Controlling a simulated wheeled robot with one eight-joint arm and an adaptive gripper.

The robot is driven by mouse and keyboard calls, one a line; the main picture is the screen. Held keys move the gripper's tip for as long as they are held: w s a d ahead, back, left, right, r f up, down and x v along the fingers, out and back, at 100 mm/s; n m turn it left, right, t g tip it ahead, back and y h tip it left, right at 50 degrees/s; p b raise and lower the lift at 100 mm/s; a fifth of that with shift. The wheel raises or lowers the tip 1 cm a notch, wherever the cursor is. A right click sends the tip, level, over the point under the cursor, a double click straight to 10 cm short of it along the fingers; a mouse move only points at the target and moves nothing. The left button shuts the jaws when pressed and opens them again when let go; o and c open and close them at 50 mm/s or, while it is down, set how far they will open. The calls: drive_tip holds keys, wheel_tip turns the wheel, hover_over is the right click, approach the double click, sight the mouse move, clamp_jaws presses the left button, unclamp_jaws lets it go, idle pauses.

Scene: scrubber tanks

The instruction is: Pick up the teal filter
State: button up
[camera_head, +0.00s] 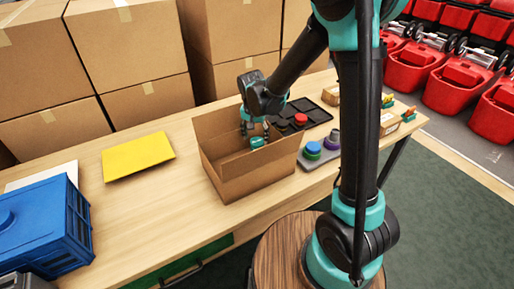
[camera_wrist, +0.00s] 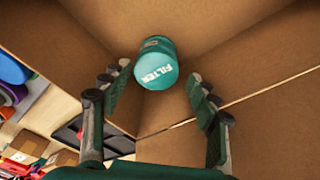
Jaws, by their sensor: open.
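The teal filter (camera_wrist: 157,66) is a small cylinder with "FILTER" printed on its side. It lies inside the open cardboard box (camera_head: 245,187), near a corner in the wrist view. In the head view the filter (camera_head: 257,142) shows just below my gripper (camera_head: 254,128), partly hidden by the box's front wall. In the wrist view my gripper (camera_wrist: 160,112) is open, with one finger on each side of the space below the filter. The filter lies beyond the fingertips, and no contact with them shows.
On the wooden table are a yellow sheet (camera_head: 138,157), a blue crate (camera_head: 46,227), a black tray (camera_head: 312,112) and a grey holder (camera_head: 325,153) with coloured round parts. Box walls stand close around my gripper. Stacked cartons (camera_head: 130,50) are behind the table.

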sight(257, 142)
drive_tip(key=shift+w+d+f, duration=0.1)
drive_tip(key=shift+w+f, duration=0.05)
drive_tip(key=shift+f, duration=0.9)
drive_tip(key=shift+w+d+f, duration=0.15)
drive_tip(key=shift+w+f, duration=0.05)
drive_tip(key=shift+f, duration=0.85)
drive_tip(key=shift+w+d+f, duration=0.1)
drive_tip(key=shift+w+f, duration=0.05)
drive_tip(key=shift+f, duration=0.9)
drive_tip(key=shift+c, duration=0.6)
drive_tip(key=c, duration=0.8)
